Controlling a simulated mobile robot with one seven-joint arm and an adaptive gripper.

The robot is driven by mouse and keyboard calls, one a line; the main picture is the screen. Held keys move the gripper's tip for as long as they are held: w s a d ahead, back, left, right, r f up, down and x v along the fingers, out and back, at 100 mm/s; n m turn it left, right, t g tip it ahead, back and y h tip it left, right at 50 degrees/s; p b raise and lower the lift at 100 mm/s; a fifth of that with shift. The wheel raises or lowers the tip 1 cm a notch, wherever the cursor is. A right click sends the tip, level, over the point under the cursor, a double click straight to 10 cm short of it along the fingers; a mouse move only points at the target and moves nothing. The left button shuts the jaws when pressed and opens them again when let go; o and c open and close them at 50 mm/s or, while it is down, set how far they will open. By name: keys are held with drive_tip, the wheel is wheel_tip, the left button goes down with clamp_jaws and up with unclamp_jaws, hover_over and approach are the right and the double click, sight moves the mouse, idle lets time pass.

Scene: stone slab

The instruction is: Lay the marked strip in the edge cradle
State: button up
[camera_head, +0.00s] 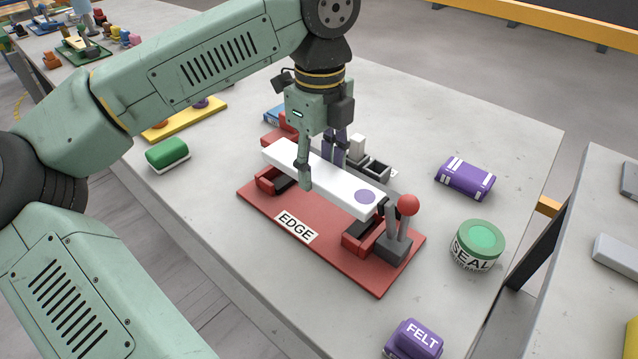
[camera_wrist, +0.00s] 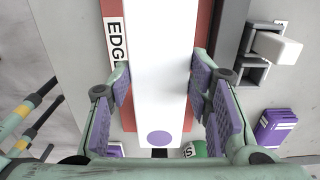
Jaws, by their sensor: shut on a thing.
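The white strip (camera_head: 345,184) has a purple dot (camera_head: 365,197) near its right end. My gripper (camera_head: 320,166) is shut on the strip, with one finger on each long side near its middle. In the wrist view the strip (camera_wrist: 160,60) runs lengthwise between the purple finger pads (camera_wrist: 160,85). The strip lies over the red cradle (camera_head: 330,250) labelled EDGE, along its length, with a red block under each end region. I cannot tell whether it touches the blocks or hangs just above them. The cradle's middle is partly hidden by the strip.
A red-knobbed lever (camera_head: 408,206) stands at the cradle's right end. A grey tray (camera_head: 376,167) lies behind it. A purple box (camera_head: 465,178), a SEAL tin (camera_head: 478,245) and a FELT block (camera_head: 414,341) stand to the right. A green block (camera_head: 167,154) sits left.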

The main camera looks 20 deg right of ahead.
sight(320, 170)
wheel_tip(320, 170, down, 4)
drive_tip(key=shift+f+p, duration=0.2)
drive_tip(key=shift+p, duration=0.2)
drive_tip(key=shift+f+b, duration=0.35)
drive_tip(key=shift+f, duration=0.05)
drive_tip(key=o, duration=1.6)
drive_tip(key=shift+r, duration=0.1)
drive_tip(key=shift+c, duration=0.2)
wheel_tip(320, 170, up, 12)
drive_tip(key=shift+r+b, duration=0.2)
drive_tip(key=shift+b, duration=0.55)
